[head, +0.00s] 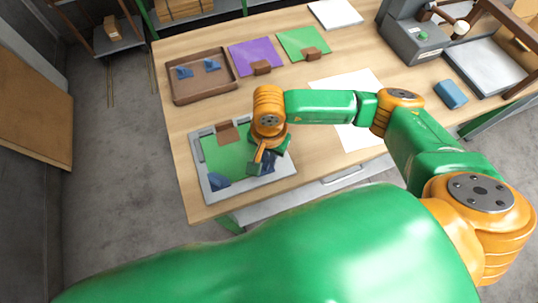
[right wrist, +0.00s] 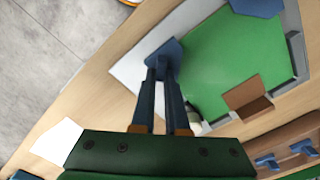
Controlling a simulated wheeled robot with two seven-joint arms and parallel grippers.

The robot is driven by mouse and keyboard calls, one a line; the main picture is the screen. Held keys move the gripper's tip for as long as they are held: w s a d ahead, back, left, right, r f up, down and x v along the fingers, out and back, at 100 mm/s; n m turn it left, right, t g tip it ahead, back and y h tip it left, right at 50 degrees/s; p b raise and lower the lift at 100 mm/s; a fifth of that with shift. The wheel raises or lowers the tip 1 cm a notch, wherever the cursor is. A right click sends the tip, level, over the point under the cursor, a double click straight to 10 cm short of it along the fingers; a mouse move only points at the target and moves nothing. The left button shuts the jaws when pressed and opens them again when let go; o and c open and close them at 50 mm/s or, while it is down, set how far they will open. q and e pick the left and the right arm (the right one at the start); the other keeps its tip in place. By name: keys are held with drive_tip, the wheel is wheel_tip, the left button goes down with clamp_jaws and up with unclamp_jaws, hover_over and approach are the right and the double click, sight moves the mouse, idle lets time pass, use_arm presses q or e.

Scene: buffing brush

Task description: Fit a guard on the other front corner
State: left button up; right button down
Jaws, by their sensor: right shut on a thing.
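A green panel (head: 224,156) lies in a grey fixture (head: 196,175) on the near left part of the table. One blue guard (head: 218,181) sits on its front left corner; it also shows in the right wrist view (right wrist: 257,7). My right gripper (head: 258,163) is over the front right corner. In the right wrist view its fingers (right wrist: 161,78) are shut on another blue guard (right wrist: 166,53). That guard is at the panel's corner; I cannot tell whether it is seated or just above. My left gripper is out of view.
A brown tray (head: 203,95) holds two spare blue guards (head: 211,65). Purple (head: 255,55) and green (head: 303,43) sheets with brown blocks lie behind. A white sheet (head: 355,137) lies right of the fixture. A grey machine (head: 408,38) and a blue block (head: 451,94) are at right.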

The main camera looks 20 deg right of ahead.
idle(0.4)
drive_tip(key=shift+w+a+b, duration=0.15)
drive_tip(key=shift+b, duration=0.3)
drive_tip(key=shift+c, duration=1.8)
unclamp_jaws()
drive_tip(key=shift+r+p, duration=2.1)
drive_tip(key=shift+r, duration=1.45)
